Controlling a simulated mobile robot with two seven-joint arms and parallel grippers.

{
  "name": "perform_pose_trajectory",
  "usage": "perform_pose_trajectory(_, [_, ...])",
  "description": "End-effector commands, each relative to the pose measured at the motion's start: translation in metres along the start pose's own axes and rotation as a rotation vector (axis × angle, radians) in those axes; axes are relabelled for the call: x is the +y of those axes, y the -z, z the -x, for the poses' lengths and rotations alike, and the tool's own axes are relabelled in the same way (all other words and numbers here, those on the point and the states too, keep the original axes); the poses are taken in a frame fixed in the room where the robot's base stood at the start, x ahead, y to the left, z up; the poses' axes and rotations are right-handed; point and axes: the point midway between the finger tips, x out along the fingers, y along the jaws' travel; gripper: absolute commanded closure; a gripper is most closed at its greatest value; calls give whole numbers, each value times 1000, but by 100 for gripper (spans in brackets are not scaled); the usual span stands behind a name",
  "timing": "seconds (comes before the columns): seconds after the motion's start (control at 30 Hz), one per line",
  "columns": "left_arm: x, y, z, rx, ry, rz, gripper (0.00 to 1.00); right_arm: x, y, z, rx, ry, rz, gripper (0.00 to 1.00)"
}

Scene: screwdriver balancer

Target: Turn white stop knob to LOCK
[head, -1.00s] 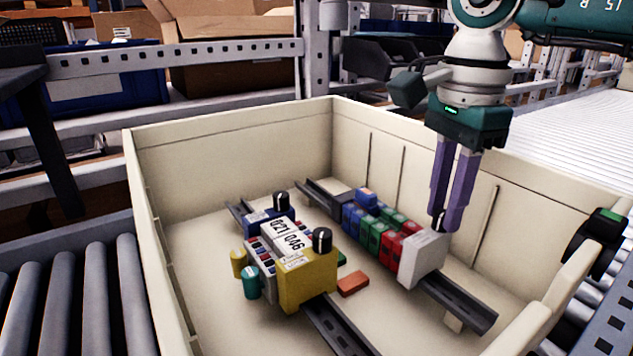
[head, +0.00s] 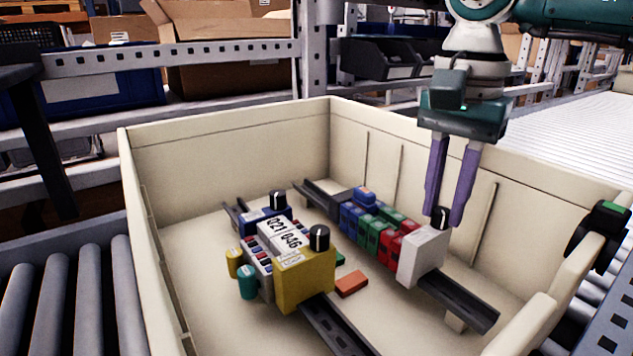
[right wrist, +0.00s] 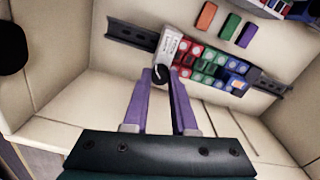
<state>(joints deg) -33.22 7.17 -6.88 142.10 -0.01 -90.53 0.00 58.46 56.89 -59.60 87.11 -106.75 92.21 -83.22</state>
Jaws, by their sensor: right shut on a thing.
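The white stop block (head: 423,256) sits at the near end of the right rail in the bin, with a black knob (head: 440,215) on top. My right gripper (head: 447,218) points down over it, its purple fingers on either side of the knob and shut on it. In the right wrist view the knob (right wrist: 160,74) shows between the fingertips, beside the white block (right wrist: 171,47). The knob's pointer and any LOCK mark are too small to read. My left gripper is not in view.
Blue, green and red blocks (head: 380,231) line the right rail. A yellow block (head: 305,282) with its own black knob (head: 319,238) stands on the left rail. A loose orange piece (head: 351,284) lies between. The cream bin walls (head: 230,150) surround everything.

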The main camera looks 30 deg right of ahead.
Motion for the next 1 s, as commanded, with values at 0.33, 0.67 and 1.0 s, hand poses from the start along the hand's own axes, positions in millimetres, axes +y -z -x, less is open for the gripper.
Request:
perform_pose_trajectory(0.33, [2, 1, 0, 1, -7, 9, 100, 0, 0, 1, -1, 1, 3, 74])
perform_pose_trajectory(0.67, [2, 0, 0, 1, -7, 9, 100, 0, 0, 0, -1, 0, 1, 43])
perform_pose_trajectory(1.0, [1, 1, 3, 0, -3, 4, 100, -1, 0, 16, 1, 4, 0, 43])
